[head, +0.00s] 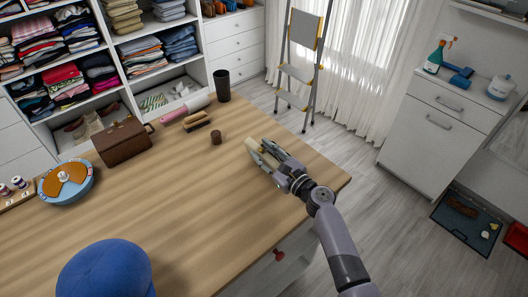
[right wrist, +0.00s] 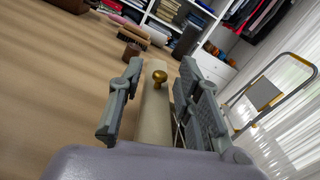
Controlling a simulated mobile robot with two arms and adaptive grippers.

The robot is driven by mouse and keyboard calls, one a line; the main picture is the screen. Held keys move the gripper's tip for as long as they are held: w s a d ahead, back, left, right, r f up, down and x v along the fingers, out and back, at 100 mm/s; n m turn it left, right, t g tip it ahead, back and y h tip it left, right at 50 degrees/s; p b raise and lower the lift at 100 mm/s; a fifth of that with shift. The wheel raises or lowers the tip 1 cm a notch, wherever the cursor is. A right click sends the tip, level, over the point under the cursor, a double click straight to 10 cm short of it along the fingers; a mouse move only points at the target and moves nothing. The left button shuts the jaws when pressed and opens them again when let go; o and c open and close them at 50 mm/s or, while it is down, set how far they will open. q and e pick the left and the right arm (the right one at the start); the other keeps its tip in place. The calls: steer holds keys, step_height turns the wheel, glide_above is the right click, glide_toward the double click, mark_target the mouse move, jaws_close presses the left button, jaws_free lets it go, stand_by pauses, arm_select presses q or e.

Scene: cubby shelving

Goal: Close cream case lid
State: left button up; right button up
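A cream item (head: 253,146), which seems to be the cream case or part of it, is at the tabletop's far right edge in the head view, mostly hidden by my right gripper (head: 264,158). In the right wrist view a long cream surface (right wrist: 152,125) with a round brass knob (right wrist: 159,77) lies between the fingers of my right gripper (right wrist: 163,95). The fingers are apart, with a visible gap on the right side. I cannot tell whether the left finger touches it, or how the lid stands. My left gripper is not in view.
The wooden table (head: 190,220) holds a small brown cup (head: 216,137), a brush (head: 197,121), a brown case (head: 123,142), a black cup (head: 223,86) and a round blue-and-orange item (head: 67,181). A stepladder (head: 300,75) stands beyond. The table's middle is clear.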

jaws_close()
stand_by(0.3)
stand_by(0.5)
